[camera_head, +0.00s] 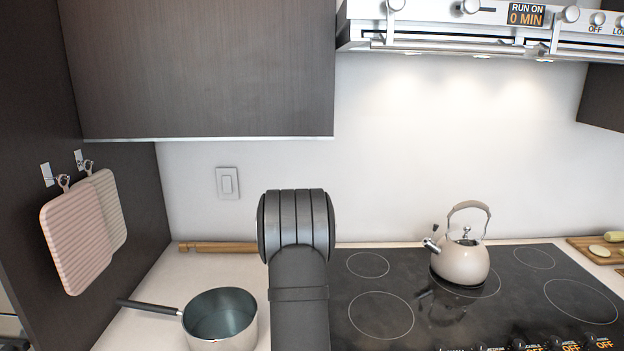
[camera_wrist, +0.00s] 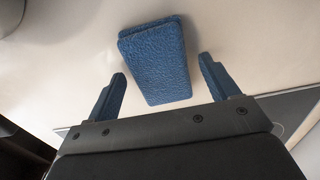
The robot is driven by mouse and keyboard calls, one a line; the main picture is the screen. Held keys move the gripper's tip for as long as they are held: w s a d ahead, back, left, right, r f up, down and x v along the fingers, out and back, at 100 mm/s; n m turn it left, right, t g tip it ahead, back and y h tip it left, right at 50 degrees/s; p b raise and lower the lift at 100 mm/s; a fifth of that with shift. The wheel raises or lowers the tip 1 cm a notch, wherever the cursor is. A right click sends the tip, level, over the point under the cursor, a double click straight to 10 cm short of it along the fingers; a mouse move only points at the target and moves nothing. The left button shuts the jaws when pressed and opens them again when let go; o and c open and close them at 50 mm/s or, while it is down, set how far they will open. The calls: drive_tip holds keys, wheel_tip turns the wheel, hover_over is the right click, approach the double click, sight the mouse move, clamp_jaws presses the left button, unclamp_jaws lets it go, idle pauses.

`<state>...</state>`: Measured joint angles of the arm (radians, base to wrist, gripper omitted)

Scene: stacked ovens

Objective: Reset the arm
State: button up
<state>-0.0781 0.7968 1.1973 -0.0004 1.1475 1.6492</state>
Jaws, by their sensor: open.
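My gripper (camera_wrist: 161,66) shows in the wrist view, with its two blue fingers spread apart. A blue, rough-surfaced block (camera_wrist: 155,58) is seen between and beyond the fingertips, with a gap on each side. It looks like a sponge against a pale surface; I cannot tell its distance from the fingers. In the head view my dark arm rises at the bottom centre, and it hides the gripper and part of the counter.
A pot (camera_head: 220,318) with a dark handle stands on the counter at left. A cream kettle (camera_head: 462,262) stands on the black cooktop (camera_head: 415,285). Pink and pale boards (camera_head: 75,240) hang on the left wall. A dark cabinet (camera_head: 205,70) and an oven hood (camera_head: 480,30) overhang the back.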

drive_tip(key=r, duration=0.2)
drive_tip(key=d+r, duration=0.1)
drive_tip(key=r, duration=0.2)
drive_tip(key=shift+s+r, duration=0.1)
drive_tip(key=shift+s, duration=0.1)
drive_tip(key=s+d+r, duration=0.5)
drive_tip(key=d+r, duration=0.1)
drive_tip(key=d, duration=0.3)
drive_tip(key=d+f, duration=0.2)
drive_tip(key=s+d+f, duration=0.1)
drive_tip(key=d+f, duration=0.1)
drive_tip(key=d, duration=0.1)
drive_tip(key=s+d+f, duration=0.1)
drive_tip(key=d+f, duration=0.2)
drive_tip(key=shift+d, duration=0.15)
drive_tip(key=shift+f, duration=0.7)
